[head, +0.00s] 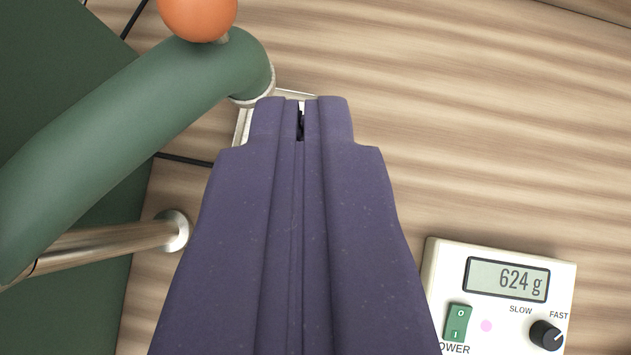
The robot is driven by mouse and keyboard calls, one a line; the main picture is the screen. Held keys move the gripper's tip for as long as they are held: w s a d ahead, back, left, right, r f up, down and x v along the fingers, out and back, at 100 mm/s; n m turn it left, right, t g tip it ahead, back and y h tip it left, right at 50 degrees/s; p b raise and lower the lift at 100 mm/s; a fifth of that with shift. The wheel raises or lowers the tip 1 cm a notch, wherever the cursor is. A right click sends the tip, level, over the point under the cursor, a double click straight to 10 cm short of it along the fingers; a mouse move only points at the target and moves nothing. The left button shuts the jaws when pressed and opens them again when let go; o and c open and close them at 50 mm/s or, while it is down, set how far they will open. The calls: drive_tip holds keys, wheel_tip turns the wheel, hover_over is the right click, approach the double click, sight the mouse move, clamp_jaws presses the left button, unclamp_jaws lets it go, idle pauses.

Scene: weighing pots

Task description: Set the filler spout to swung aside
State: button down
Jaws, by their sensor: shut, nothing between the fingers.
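The filler spout (120,135) is a thick green curved pipe coming in from the left edge, its outlet end bent down at the upper middle. An orange ball knob (198,12) stands on top of the bend, cut off by the top edge. My purple gripper (301,105) points up the picture, its fingers shut with nothing between them. Its tips are just right of and below the spout's outlet; I cannot tell whether they touch it. A pale plate or pan (241,127) shows partly below the outlet, mostly hidden by my gripper.
A white control box (445,265) with a display reading 624 g, a green power switch (457,322) and a black dial (546,335) stands at lower right. The wooden table (480,120) is clear at right.

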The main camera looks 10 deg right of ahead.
drive_tip(key=s+d+r, duration=0.2)
drive_tip(key=s+r, duration=0.2)
drive_tip(key=r, duration=0.1)
drive_tip(key=shift+s+d+r+p, duration=0.15)
drive_tip(key=shift+s+r+p, duration=0.1)
drive_tip(key=shift+s+p, duration=0.15)
